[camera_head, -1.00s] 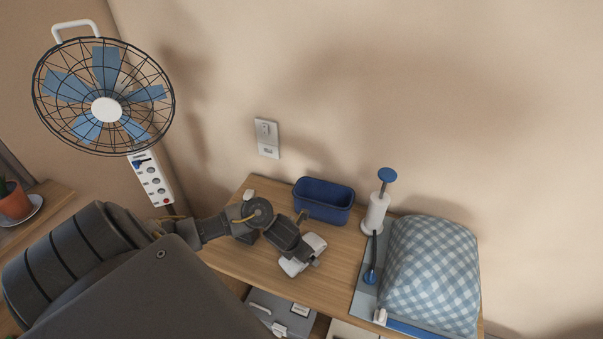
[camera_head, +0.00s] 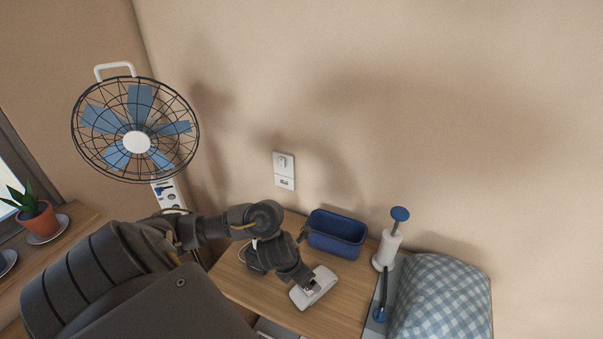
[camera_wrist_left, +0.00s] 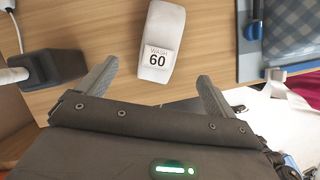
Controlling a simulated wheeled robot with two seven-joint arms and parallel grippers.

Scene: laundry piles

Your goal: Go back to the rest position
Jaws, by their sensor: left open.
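My left arm comes in from the left in the head view. My left gripper (camera_head: 300,277) is above the wooden table top (camera_head: 345,270), close to a white block (camera_head: 316,289). In the left wrist view my left gripper (camera_wrist_left: 157,84) is open, with its two fingers wide apart and nothing between them. The white block (camera_wrist_left: 160,35), labelled "WASH 60", lies on the wood just beyond the fingertips. My right gripper is in neither view.
A blue bin (camera_head: 336,236), a white stand with a blue knob (camera_head: 388,248) and a blue checkered bundle (camera_head: 440,300) stand on the table. A fan (camera_head: 136,142) is at the left, a potted plant (camera_head: 38,218) at the far left. The wall (camera_head: 420,110) rises behind.

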